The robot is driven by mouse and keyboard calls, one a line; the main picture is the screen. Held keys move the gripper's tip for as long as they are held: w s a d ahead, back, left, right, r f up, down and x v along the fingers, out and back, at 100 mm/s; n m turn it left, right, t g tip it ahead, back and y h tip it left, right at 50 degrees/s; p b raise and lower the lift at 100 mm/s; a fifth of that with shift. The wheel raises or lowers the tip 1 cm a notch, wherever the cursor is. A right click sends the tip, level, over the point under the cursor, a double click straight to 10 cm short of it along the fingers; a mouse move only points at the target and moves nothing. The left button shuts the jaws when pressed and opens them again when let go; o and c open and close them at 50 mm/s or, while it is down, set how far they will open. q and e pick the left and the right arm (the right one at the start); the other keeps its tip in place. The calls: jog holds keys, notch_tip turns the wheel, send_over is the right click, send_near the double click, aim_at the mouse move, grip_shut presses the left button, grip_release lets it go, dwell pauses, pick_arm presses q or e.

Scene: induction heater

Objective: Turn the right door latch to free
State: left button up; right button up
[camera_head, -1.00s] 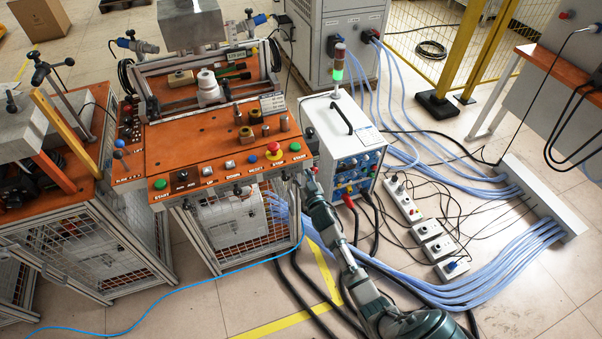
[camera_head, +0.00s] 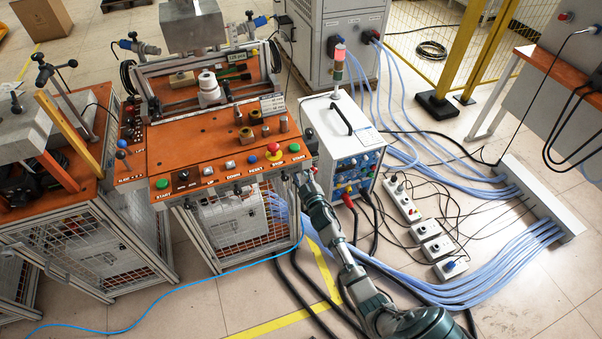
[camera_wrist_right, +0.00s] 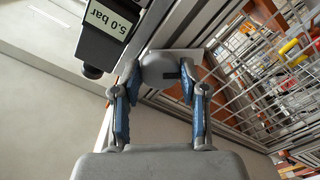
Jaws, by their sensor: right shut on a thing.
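The right door latch (camera_wrist_right: 160,68) is a grey rounded knob with a short dark mark, on a pale plate at the cabinet's metal frame. In the right wrist view my right gripper (camera_wrist_right: 158,82) has its blue-padded fingers on either side of the knob and is shut on it. In the head view my right gripper (camera_head: 302,180) is at the front right corner of the orange-topped workstation (camera_head: 190,150), just under the button panel. The latch cannot be made out there. My left gripper is not in view.
A black box labelled 5.0 bar (camera_wrist_right: 102,28) sits close to the fingers. A wire-mesh panel (camera_wrist_right: 262,85) is at the right of the wrist view. The white power unit (camera_head: 345,140) stands right of the workstation, with cables on the floor. A signal tower (camera_head: 339,65) stands on it.

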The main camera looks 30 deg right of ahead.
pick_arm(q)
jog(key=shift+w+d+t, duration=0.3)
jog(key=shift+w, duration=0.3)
pick_arm(e)
jog(key=n, duration=1)
jog(key=shift+a+f+n, duration=0.1)
jog(key=shift+f+n, duration=0.15)
jog(key=shift+n, duration=0.05)
jog(key=shift+s+f, duration=0.1)
jog(key=o, duration=1.1)
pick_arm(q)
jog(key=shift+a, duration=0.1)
pick_arm(e)
jog(key=shift+o, duration=0.2)
jog(key=v, duration=1.1)
jog(key=shift+s, duration=0.35)
